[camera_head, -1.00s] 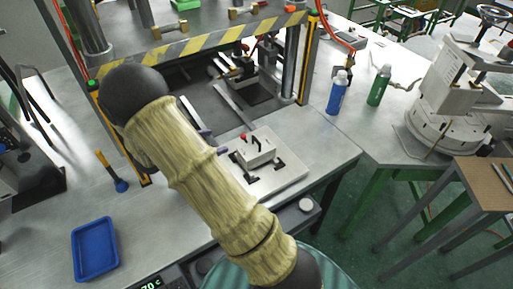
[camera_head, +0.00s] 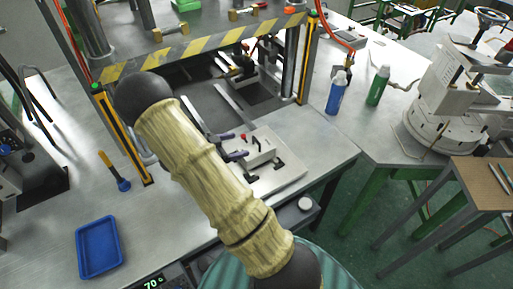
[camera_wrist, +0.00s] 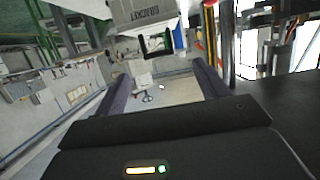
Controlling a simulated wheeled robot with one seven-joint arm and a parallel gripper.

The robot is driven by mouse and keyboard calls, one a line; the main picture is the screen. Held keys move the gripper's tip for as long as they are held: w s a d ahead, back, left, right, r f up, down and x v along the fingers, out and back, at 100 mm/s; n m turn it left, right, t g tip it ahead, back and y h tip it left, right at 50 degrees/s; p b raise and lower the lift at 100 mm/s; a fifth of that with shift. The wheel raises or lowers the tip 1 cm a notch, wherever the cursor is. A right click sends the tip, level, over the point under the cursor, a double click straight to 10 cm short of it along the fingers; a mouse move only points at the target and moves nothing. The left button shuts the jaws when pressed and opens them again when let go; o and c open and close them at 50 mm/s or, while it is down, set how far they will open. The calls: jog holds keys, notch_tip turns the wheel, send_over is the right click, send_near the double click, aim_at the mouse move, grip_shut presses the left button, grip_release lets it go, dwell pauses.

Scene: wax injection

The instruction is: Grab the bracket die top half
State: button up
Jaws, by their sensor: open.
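The bracket die (camera_head: 262,151) is a pale grey block on a light plate beside the press. In the wrist view its lettered grey top half (camera_wrist: 142,13) shows at the top, with a black handle (camera_wrist: 156,46) on its near side. The seam between the die's halves cannot be made out. My gripper (camera_head: 236,146) is open, its two dark fingers at the left side of the die. In the wrist view my gripper (camera_wrist: 163,72) has its fingers spread, with the handle ahead between them and nothing held.
The press's yellow-black striped beam (camera_head: 205,47) spans above and behind the die. A blue bottle (camera_head: 337,95) and a green bottle (camera_head: 378,86) stand to the right. A blue tray (camera_head: 98,248) lies at lower left. The bench right of the plate is clear.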

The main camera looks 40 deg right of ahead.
aim_at(255, 141)
jog(key=p+x, duration=0.1)
jog(key=x, duration=0.4)
jog(key=shift+d+f, duration=0.1)
jog(key=shift+d, duration=0.15)
jog(key=shift+s+d+p, duration=0.15)
jog(key=shift+d+p, duration=0.3)
jog(key=shift+p, duration=0.1)
jog(key=p+x, duration=0.1)
jog(key=x, duration=0.3)
jog(key=shift+d+f+p, duration=0.1)
jog(key=shift+f+p, duration=0.25)
jog(key=shift+p, duration=0.05)
jog(key=c, duration=1.6)
